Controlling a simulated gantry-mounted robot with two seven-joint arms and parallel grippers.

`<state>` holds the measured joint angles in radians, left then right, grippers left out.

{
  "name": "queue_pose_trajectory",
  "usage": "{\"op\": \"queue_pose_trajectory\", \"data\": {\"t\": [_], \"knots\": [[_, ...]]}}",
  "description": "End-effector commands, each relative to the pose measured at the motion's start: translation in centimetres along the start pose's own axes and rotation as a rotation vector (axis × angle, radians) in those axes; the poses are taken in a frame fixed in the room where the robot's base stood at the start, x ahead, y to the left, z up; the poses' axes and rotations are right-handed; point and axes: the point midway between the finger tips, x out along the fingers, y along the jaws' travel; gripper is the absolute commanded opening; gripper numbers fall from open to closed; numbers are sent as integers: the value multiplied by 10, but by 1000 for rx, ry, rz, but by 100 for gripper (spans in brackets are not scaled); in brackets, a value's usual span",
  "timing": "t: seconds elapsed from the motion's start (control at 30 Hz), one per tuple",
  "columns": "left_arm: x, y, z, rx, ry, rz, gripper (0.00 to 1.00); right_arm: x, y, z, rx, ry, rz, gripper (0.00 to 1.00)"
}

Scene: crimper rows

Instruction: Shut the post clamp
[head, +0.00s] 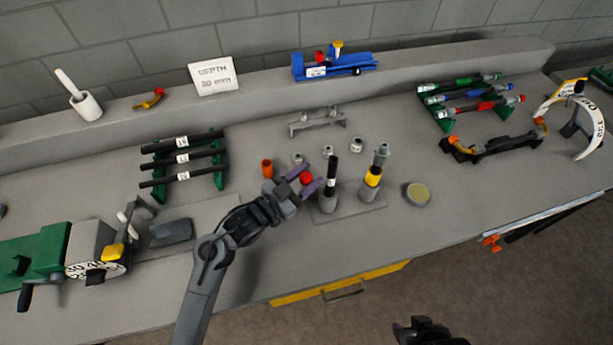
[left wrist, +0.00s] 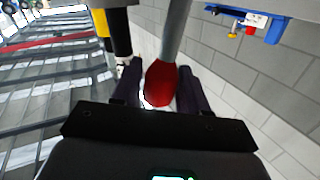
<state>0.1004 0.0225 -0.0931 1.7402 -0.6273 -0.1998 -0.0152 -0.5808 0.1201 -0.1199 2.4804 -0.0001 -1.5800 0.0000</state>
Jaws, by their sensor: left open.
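A grey base plate (head: 350,213) on the bench carries two upright posts. One is a black post (head: 331,172) with a white label in a grey holder (head: 328,203); the other (head: 373,178) has a yellow band and grey top. A red knob (head: 306,178) shows just left of the black post. In the left wrist view, the red knob (left wrist: 160,84) sits on the end of a grey lever (left wrist: 175,30). My left gripper (head: 308,181) is open, with its fingers on either side of the knob; contact is unclear. My right gripper (head: 428,332) shows only partly at the bottom edge.
An orange cup (head: 267,168) and small metal pieces (head: 328,151) stand near my left gripper. A round tin (head: 417,194) sits right of the base plate. A rack of black rods (head: 182,158) and a green machine (head: 38,258) are left. A blue holder (head: 345,68) is behind.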

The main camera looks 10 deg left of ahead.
Motion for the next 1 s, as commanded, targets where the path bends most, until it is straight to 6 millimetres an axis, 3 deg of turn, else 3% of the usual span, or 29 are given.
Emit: {"op": "queue_pose_trajectory", "data": {"t": [0.07,0.33,0.57,0.83,1.0], "knots": [[0,0,0,0,0,0,40,0,0,0,2,0,-2,43],[0,0,0,0,0,0,0,0,-1,0,4,1,-4,43],[-2,3,3,23,10,-1,0,4,-1,1,4,1,-3,43],[-16,33,17,323,165,-29,0,38,-1,12,-3,0,2,43],[-20,41,17,429,221,-42,0,46,0,15,-5,-2,4,43]]}}
